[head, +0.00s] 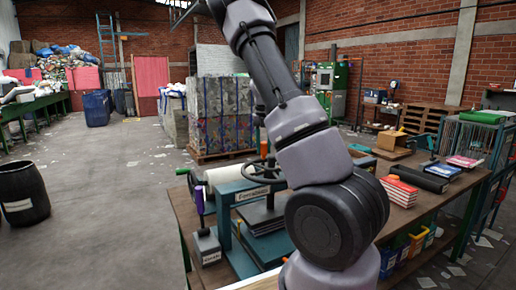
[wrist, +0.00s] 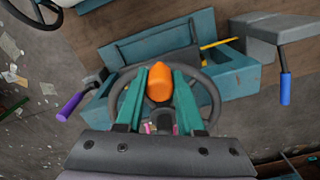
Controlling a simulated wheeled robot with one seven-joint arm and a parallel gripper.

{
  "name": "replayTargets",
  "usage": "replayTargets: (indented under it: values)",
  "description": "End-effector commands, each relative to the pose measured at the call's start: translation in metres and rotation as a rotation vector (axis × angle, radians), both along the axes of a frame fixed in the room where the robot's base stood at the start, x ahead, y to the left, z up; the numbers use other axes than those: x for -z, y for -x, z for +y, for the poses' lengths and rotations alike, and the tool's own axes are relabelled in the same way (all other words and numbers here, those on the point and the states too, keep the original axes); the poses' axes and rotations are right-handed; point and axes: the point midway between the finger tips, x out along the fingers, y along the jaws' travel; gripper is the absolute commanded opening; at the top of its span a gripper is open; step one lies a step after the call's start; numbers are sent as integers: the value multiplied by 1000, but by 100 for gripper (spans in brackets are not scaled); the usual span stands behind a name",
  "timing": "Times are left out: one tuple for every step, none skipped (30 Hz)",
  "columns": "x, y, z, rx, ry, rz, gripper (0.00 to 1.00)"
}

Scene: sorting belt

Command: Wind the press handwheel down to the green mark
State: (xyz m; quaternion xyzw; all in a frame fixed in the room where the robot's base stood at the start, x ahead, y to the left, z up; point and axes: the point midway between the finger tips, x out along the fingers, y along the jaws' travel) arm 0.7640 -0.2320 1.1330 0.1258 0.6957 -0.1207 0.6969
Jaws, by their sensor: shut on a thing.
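In the wrist view, a dark handwheel (wrist: 213,103) with an orange knob (wrist: 159,82) lies under my gripper (wrist: 158,88). The teal fingers are shut on the orange knob, one on each side. A teal press body (wrist: 235,72) shows beneath the wheel. In the head view, the teal press (head: 225,190) with a label plate stands on the bench, and a dark handwheel (head: 250,172) shows above it, partly behind my arm. I cannot make out a green mark in either view.
A purple-handled lever (head: 199,203) stands left of the press; its purple handle (wrist: 70,107) shows in the wrist view. A blue-handled lever (wrist: 285,90) is at the right there. Red-covered books (head: 398,192) lie on the bench (head: 395,222). Open floor lies left.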

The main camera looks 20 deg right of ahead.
Motion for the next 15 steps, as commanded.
replayTargets:
  values:
    - [-1,1,-6,32,5,-1,0]
    - [-1,1,-7,48,4,-1,0]
    - [-1,2,-9,69,4,-1,0]
    - [-1,2,-11,84,5,-1,0]
    - [-1,3,-12,98,4,-1,0]
    - [-1,3,-14,113,4,-1,0]
    - [-1,4,-14,124,3,-1,0]
    - [0,4,-15,134,3,-1,0]
    - [0,4,-16,146,3,-1,0]
    - [0,5,-17,153,3,-1,0]
    - [-1,5,-18,159,3,-1,0]
    - [-1,5,-19,166,3,-1,0]
    - [-1,5,-19,170,3,-1,0]
    - [-1,6,-20,174,4,0,0]
    - [-1,6,-20,177,4,0,0]
